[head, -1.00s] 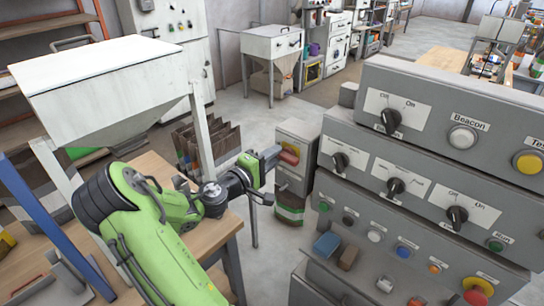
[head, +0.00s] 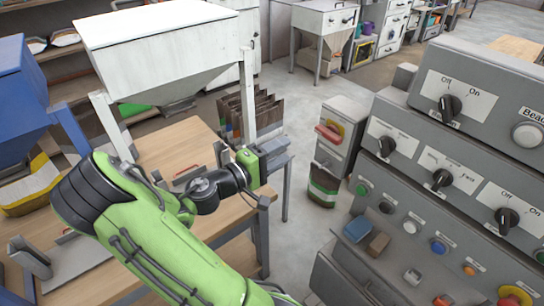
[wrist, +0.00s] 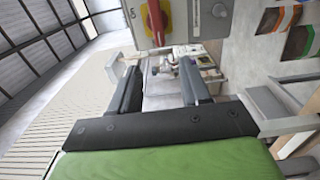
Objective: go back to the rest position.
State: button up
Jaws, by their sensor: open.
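My gripper (head: 270,163) is at the end of my green arm, over the right end of the wooden table in the head view. In the wrist view its two dark fingers (wrist: 159,82) stand well apart with nothing between them. It is open and empty. A grey box with a red handle on a yellow plate (head: 330,132) stands to its right, apart from it in the head view. The red handle also shows at the top of the wrist view (wrist: 155,20).
A white hopper (head: 165,60) stands behind my arm, with a blue frame (head: 25,100) at left. Brown bags (head: 262,112) stand behind the gripper. A grey control panel (head: 440,180) fills the right. A filled bag (head: 322,188) stands below the red-handled box.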

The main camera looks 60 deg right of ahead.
jog(key=shift+v, duration=1.45)
